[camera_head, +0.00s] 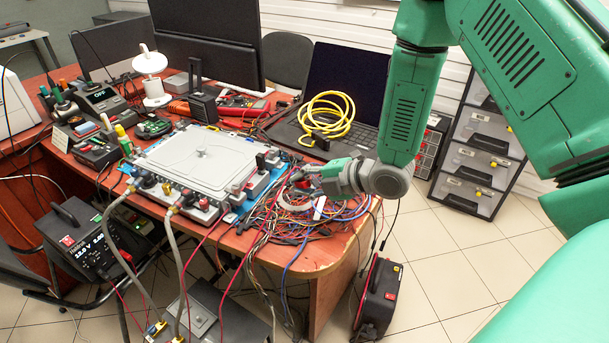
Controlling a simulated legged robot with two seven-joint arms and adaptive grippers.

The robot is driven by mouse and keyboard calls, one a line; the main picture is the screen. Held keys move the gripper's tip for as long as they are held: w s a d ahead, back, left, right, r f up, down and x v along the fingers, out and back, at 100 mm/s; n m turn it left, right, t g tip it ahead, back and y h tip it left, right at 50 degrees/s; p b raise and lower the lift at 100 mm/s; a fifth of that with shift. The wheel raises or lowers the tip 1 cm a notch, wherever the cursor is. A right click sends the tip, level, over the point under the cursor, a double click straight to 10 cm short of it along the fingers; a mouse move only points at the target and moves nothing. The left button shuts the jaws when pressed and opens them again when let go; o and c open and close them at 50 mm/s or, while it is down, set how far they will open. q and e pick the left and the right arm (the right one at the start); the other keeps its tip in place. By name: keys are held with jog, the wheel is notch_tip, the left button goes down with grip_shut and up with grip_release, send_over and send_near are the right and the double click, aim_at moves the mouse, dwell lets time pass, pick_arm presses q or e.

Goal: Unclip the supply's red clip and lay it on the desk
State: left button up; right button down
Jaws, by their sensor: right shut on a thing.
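My right gripper (308,183) is at the right part of the desk (315,255), low over a tangle of wires. It is shut on a small red piece at its fingertips, which looks like the red clip (297,177); the fingers hide most of it. I cannot tell whether the clip touches anything below. A power supply (75,238) with a lit display stands low at the left, beside the desk, with red and black leads on its front. My left gripper is not in view.
A grey flat plate unit (200,158) with hoses (180,265) at its front fills the middle of the desk. Loose wires (318,225) cover the right corner. A laptop (345,85) with a coiled yellow cable (328,113) stands behind. A black case (378,300) is on the floor.

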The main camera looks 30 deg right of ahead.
aim_at(300, 212)
jog(key=shift+a+f+b, duration=0.15)
jog(key=shift+f+b, duration=1)
jog(key=shift+f, duration=0.25)
jog(key=shift+a+f+b, duration=0.1)
jog(key=shift+f+b, duration=1.05)
jog(key=shift+f, duration=0.2)
jog(key=shift+d+f+b, duration=0.1)
jog(key=shift+f+b, duration=0.3)
jog(key=shift+f, duration=0.15)
jog(key=shift+r, duration=0.1)
jog(key=c, duration=1.4)
grip_release()
jog(key=shift+c, duration=0.2)
